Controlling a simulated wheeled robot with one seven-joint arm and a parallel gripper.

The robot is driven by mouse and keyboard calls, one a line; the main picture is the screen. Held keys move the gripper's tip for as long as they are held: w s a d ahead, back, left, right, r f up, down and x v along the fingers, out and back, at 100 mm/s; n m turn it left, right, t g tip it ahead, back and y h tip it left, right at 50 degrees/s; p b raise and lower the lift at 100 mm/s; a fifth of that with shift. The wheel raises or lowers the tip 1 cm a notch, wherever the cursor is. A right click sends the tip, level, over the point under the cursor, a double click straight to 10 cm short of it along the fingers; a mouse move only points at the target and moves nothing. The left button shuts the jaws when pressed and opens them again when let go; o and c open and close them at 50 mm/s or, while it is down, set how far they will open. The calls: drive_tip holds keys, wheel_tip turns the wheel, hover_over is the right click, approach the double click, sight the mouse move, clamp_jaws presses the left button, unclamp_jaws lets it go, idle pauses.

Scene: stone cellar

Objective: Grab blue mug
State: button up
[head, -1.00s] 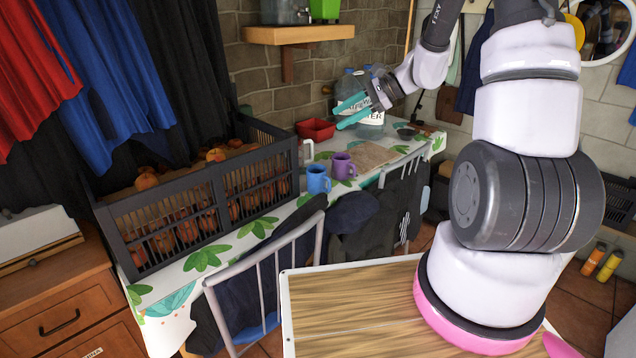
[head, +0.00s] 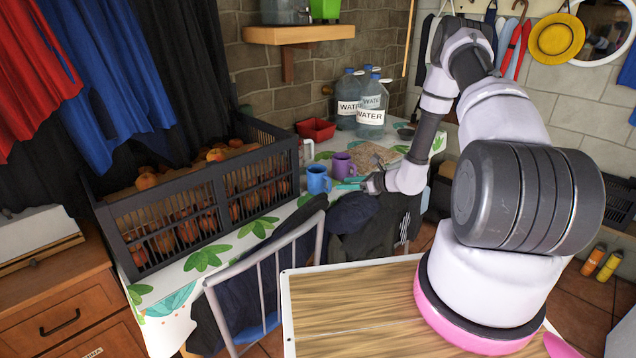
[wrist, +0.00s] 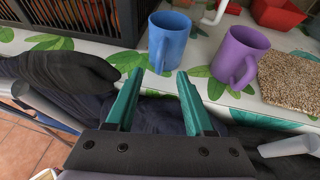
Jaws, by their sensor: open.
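The blue mug (head: 318,180) stands upright on the table with the leafy cloth, near its front edge. In the wrist view the blue mug (wrist: 168,41) is just ahead of the fingertips, a little left of the purple mug, with its handle toward my gripper. My gripper (wrist: 156,75) is open, its two teal fingers apart with nothing between them. In the head view my gripper (head: 350,184) is low at the table's front edge, just right of the blue mug. The fingers do not appear to touch the mug.
A purple mug (wrist: 238,56) stands close on the right, beside a brown mat (wrist: 290,82). A dark crate of pumpkins (head: 190,215) is at left. A red bowl (head: 315,129) and water jugs (head: 370,112) stand behind. Chairs with dark clothes (head: 365,225) stand in front.

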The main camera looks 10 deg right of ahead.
sight(320, 181)
drive_tip(key=x, duration=0.6)
drive_tip(key=shift+w+a+f, duration=0.1)
drive_tip(key=shift+w+f, duration=0.05)
clamp_jaws()
idle(1.3)
